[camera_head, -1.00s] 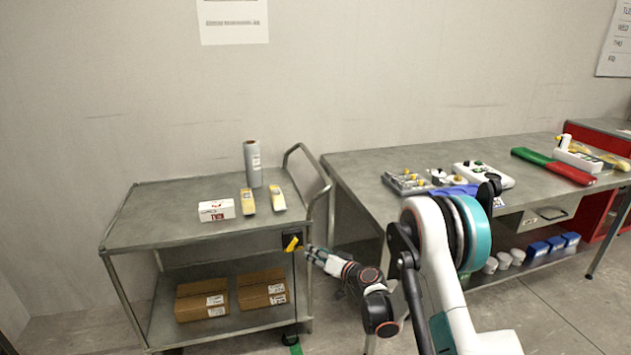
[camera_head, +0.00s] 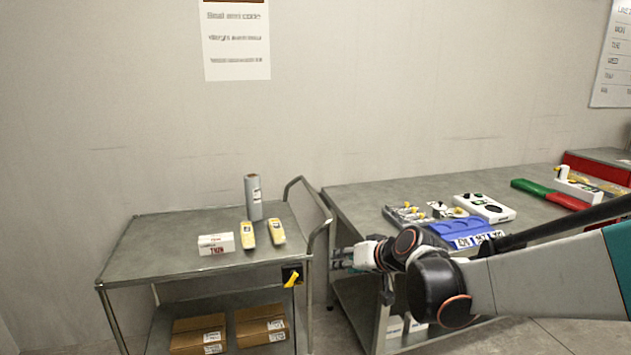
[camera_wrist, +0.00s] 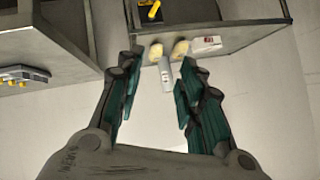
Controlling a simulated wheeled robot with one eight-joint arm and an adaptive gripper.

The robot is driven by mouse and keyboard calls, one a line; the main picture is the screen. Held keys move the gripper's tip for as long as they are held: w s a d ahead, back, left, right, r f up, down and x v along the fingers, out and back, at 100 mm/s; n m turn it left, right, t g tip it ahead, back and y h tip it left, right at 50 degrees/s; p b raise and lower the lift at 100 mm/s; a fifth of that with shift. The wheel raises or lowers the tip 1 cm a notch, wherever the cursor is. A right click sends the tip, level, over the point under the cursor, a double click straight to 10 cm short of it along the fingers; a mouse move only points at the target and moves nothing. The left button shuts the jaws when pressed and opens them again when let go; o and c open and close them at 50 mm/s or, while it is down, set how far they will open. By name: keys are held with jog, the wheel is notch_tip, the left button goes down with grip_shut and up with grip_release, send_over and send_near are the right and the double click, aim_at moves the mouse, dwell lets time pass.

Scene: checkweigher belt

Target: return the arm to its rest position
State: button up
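My gripper (camera_head: 341,258) is in the head view, in the gap between the metal cart (camera_head: 120,262) and the grey workbench (camera_head: 372,190). Its fingers point left towards the cart's handle end. In the wrist view my gripper (camera_wrist: 158,95) shows two dark teal-padded fingers spread wide apart, with nothing held between them. The cart also shows beyond the fingertips in the wrist view (camera_wrist: 245,36). My arm stretches from the right edge of the head view across the bench's front.
The cart bears a white box (camera_head: 216,244), two yellow packs (camera_head: 248,235) and a grey cylinder (camera_head: 253,198). A yellow-handled part (camera_head: 292,278) is on its side. Cartons (camera_head: 198,335) lie below. The bench holds a blue tray (camera_head: 465,231) and a white device (camera_head: 484,207).

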jog(key=s+d+g+h, duration=0.1)
jog(key=s+d+h, duration=0.2)
jog(key=s, duration=1.2)
jog(key=s+d+m+g+h, duration=0.1)
jog(key=s+d+h, duration=0.1)
jog(key=s+d, duration=0.7)
jog(key=s, duration=0.7)
jog(key=shift+d+r+h, duration=0.15)
jog(key=shift+d+h, duration=0.05)
jog(key=shift+h, duration=0.2)
